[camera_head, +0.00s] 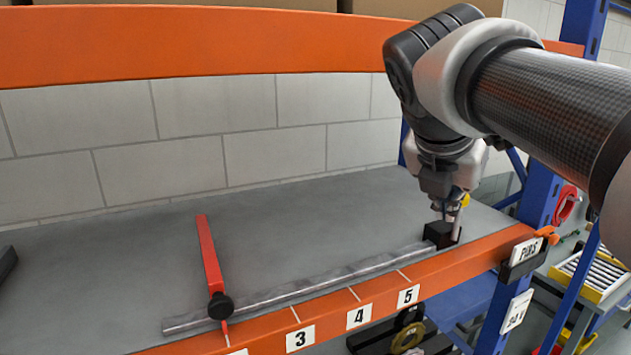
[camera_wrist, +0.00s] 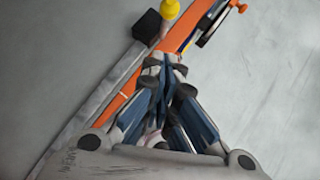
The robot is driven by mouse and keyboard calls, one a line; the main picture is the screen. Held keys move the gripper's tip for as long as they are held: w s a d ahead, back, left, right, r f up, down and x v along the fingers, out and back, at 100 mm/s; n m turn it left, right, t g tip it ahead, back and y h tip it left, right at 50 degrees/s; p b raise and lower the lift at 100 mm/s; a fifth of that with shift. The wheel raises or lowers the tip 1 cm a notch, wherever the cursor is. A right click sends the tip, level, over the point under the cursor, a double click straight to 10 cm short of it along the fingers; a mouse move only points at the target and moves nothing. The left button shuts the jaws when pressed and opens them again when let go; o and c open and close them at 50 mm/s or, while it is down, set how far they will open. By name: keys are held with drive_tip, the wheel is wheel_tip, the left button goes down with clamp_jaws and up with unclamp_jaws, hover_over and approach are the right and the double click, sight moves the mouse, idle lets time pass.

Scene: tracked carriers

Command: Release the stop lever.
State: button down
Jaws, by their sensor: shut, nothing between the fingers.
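A black block (camera_head: 440,233) stands at the right end of a grey metal rail (camera_head: 300,290). A small yellow knob (camera_head: 465,200) on a post stands beside the block and may be the stop lever. In the wrist view the black block (camera_wrist: 147,27) and yellow knob (camera_wrist: 170,9) lie just beyond my fingertips. My gripper (camera_head: 449,211) points down near the knob and block; its fingers (camera_wrist: 165,62) are together and empty. Whether it touches the knob I cannot tell. A red bar with a black knob (camera_head: 221,306) crosses the rail at the left.
An orange front beam (camera_head: 335,312) carries number labels 3, 4 and 5 and a PINS holder (camera_head: 525,252) at its right. Another orange beam (camera_head: 200,45) runs above the shelf. A blue upright (camera_head: 540,190) stands right of my gripper.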

sight(458, 218)
drive_tip(key=w+d+f, duration=0.3)
drive_tip(key=w+d, duration=0.1)
drive_tip(key=w, duration=0.1)
drive_tip(key=shift+d, duration=0.2)
drive_tip(key=shift+a, duration=0.1)
